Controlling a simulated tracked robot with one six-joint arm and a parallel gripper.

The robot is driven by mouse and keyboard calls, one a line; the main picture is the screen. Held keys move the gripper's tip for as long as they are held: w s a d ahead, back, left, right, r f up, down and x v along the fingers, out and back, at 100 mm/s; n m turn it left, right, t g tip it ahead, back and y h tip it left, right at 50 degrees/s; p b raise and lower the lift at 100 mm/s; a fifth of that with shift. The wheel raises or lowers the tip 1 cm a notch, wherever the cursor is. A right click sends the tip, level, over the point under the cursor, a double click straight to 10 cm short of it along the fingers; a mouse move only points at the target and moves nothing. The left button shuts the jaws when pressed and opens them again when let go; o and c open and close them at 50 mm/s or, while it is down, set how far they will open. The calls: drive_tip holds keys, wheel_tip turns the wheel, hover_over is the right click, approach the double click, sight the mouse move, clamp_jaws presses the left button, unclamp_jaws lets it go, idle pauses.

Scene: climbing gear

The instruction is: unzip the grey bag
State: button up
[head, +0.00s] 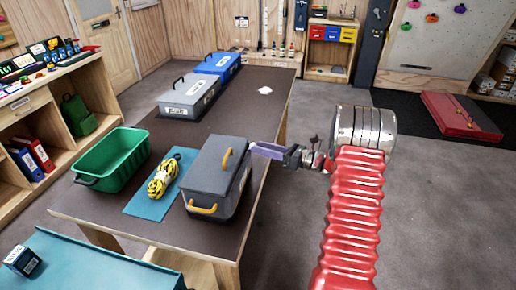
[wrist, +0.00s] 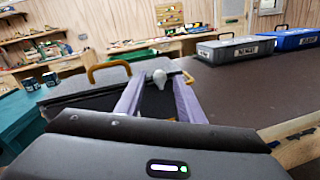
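The grey bag (head: 212,180) is a boxy case with yellow handles, standing upright on the dark table. Its top looks closed in the head view. My gripper (head: 257,149) has purple fingers and reaches the bag's right side from the right. In the wrist view my gripper (wrist: 158,88) has its two fingers apart, with a dark gap between them. A small pale rounded knob (wrist: 158,76), perhaps the zip pull, sits at the fingertips, between or just beyond them. I cannot tell whether the fingers touch it. The bag's yellow handle (wrist: 108,70) shows to the left.
A coiled yellow-black rope (head: 163,179) lies on a teal mat (head: 143,207) left of the bag. A green crate (head: 117,160) stands further left. A grey case (head: 190,98) and a blue case (head: 217,65) stand behind. The table's middle right is mostly clear.

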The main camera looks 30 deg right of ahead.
drive_tip(key=v, duration=1.1)
drive_tip(key=shift+s+d, duration=0.2)
drive_tip(key=shift+s, duration=0.1)
drive_tip(key=shift+f, duration=0.1)
drive_tip(key=s+a+f+n+g, duration=0.4)
drive_tip(key=f, duration=0.3)
drive_tip(key=s+a+r+n+g+h, duration=0.1)
drive_tip(key=s+a+n+g+h, duration=0.2)
drive_tip(key=s+a+n+g, duration=0.5)
drive_tip(key=s+a+r+n+t+h, duration=0.2)
drive_tip(key=s+a+r+n+h, duration=0.2)
drive_tip(key=a+r+n, duration=0.5)
drive_tip(key=s+a+r+n+t+h, duration=0.1)
drive_tip(key=s+a+r+n+h, duration=0.3)
drive_tip(key=s+a+r+n, duration=0.5)
drive_tip(key=shift+s+a+r+n+t+h, duration=0.35)
drive_tip(key=shift+a+r+n, duration=0.2)
drive_tip(key=shift+n, duration=0.25)
